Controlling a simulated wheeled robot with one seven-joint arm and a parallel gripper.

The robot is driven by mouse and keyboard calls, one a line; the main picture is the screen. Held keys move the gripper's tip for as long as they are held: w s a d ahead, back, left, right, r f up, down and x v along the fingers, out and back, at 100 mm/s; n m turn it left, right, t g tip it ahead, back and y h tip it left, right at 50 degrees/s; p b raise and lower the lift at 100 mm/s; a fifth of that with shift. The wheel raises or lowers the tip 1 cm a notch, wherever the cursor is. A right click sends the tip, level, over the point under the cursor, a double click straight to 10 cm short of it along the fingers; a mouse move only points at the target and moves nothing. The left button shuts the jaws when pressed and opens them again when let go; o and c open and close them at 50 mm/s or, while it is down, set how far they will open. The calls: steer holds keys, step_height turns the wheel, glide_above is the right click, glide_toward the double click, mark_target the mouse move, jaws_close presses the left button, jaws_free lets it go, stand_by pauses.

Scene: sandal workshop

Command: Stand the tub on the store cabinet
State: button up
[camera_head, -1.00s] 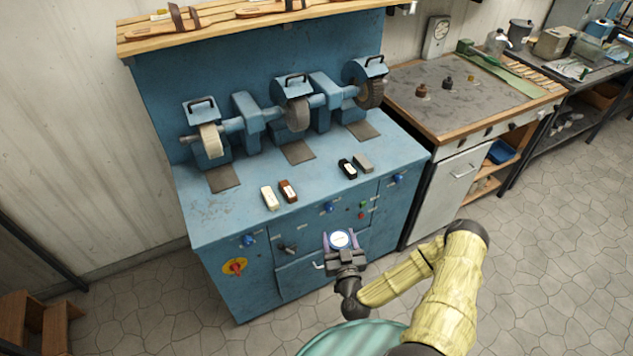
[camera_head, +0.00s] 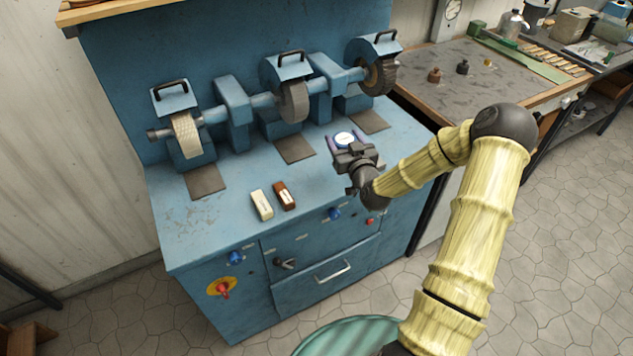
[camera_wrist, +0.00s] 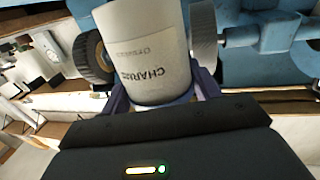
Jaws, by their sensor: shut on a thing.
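The tub (camera_head: 343,137) shows in the head view as a small round thing with a pale top between my fingers. In the wrist view the tub (camera_wrist: 145,45) is a whitish cylinder with dark lettering. My gripper (camera_head: 347,143) is shut on it, with a purple finger on each side. It holds the tub over the right part of a blue machine cabinet (camera_head: 215,225), in front of the grinding wheels. The gap between tub and top is hard to judge. I cannot tell which piece of furniture is the store cabinet.
Grinding wheels (camera_head: 293,100) line the back of the blue top. A cream bar (camera_head: 262,205) and a brown bar (camera_head: 285,196) lie near its front edge. A workbench (camera_head: 450,90) with small pegs stands to the right. The top's left front is clear.

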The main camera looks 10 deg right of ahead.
steer(key=shift+w+r, duration=0.4)
steer(key=shift+r, duration=0.1)
steer(key=shift+w+f, duration=0.1)
steer(key=shift+f, duration=0.5)
steer(key=f, duration=0.3)
steer(key=shift+d+f+p, duration=0.3)
steer(key=shift+f, duration=0.05)
steer(key=shift+a+f, duration=0.35)
steer(key=shift+f, duration=0.15)
steer(key=shift+s, duration=0.2)
steer(key=shift+d+f+p, duration=0.1)
steer(key=shift+f+p, duration=0.2)
steer(key=shift+f, duration=1.8)
